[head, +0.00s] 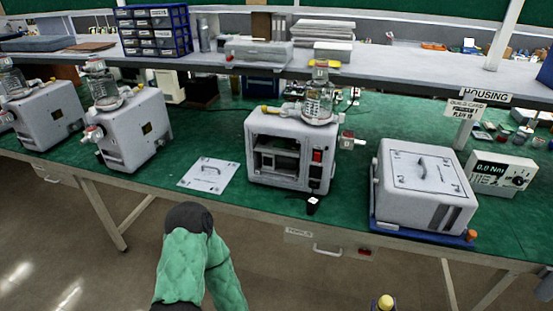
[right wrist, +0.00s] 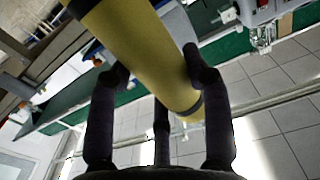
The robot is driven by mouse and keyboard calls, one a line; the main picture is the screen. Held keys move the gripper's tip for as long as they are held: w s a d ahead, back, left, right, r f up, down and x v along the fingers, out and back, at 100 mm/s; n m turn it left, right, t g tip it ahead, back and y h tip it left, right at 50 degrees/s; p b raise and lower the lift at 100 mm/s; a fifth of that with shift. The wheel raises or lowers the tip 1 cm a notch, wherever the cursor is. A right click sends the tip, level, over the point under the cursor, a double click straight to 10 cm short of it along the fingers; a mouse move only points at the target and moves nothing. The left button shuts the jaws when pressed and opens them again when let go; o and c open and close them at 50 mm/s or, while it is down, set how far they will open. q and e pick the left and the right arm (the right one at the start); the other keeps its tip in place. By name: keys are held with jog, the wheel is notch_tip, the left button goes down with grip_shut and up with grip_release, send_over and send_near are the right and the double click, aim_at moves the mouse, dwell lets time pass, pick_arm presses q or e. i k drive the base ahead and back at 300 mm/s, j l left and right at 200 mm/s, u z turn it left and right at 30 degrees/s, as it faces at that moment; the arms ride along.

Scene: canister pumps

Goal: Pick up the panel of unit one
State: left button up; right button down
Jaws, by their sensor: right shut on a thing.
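I see no label saying which unit is number one. My right gripper (right wrist: 155,70) is shut on a thick yellow cylinder (right wrist: 140,50) with a dark end band, held away from the bench. A yellow-topped end (head: 385,302), apparently this cylinder, shows at the head view's bottom edge. My left gripper is not in view; a green-sleeved arm of mine is in front of the bench.
Two closed pump units (head: 128,128) (head: 45,115) stand at the left. A grey housing (head: 420,185) with a handled top sits on a blue tray at the right, near a torque display box (head: 498,172). A shelf (head: 270,60) runs above the bench.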

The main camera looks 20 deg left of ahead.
aim_at(209, 174)
jog(key=j+z, duration=0.4)
jog(key=j, duration=2)
jog(key=i, duration=0.05)
